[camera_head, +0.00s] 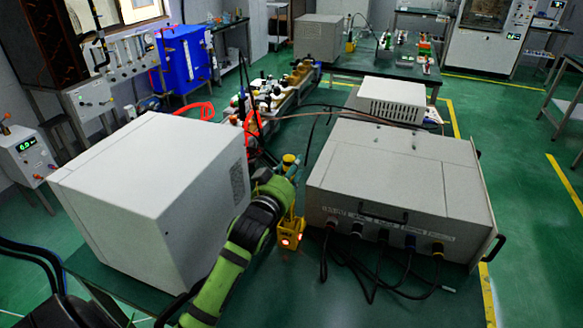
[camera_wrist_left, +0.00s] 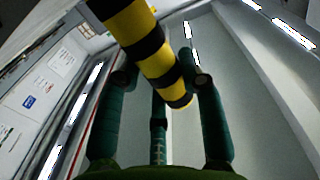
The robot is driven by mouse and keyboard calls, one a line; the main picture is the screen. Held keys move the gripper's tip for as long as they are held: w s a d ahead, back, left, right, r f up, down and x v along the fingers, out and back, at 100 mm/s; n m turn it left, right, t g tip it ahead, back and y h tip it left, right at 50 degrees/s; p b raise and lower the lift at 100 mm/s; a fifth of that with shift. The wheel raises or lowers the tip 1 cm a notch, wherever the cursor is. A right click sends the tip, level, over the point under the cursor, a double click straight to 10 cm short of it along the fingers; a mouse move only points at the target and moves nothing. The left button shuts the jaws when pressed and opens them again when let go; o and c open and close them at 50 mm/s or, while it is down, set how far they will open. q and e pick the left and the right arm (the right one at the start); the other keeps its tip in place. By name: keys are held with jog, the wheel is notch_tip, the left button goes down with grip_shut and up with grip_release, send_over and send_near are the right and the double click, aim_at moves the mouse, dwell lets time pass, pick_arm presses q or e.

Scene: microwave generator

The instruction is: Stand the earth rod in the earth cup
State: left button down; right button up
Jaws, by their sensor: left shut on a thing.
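The earth rod, banded yellow and black, shows large in the left wrist view (camera_wrist_left: 150,45), tilted and running between the fingers of my left gripper (camera_wrist_left: 160,82). My left gripper is shut on it. In the head view my left gripper (camera_head: 285,180) is in the gap between the two big grey boxes, and the rod's yellow-and-black end (camera_head: 289,160) shows just above it. Much of the rod is hidden by the gripper and arm. I cannot make out the earth cup for certain. My right gripper is not in view.
A large grey box (camera_head: 150,190) stands left of my arm, and a wide grey unit with cables (camera_head: 400,180) stands right. A yellow piece with red lights (camera_head: 291,232) is just below the gripper. A row of bench parts (camera_head: 275,90) lies beyond, and a blue cabinet (camera_head: 185,58) farther left.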

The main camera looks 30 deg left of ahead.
pick_arm(q)
jog(key=c, duration=0.7)
grip_release()
jog(key=s+d, duration=0.2)
jog(key=s, duration=1)
jog(key=shift+d, duration=0.2)
jog(key=shift+w, duration=0.1)
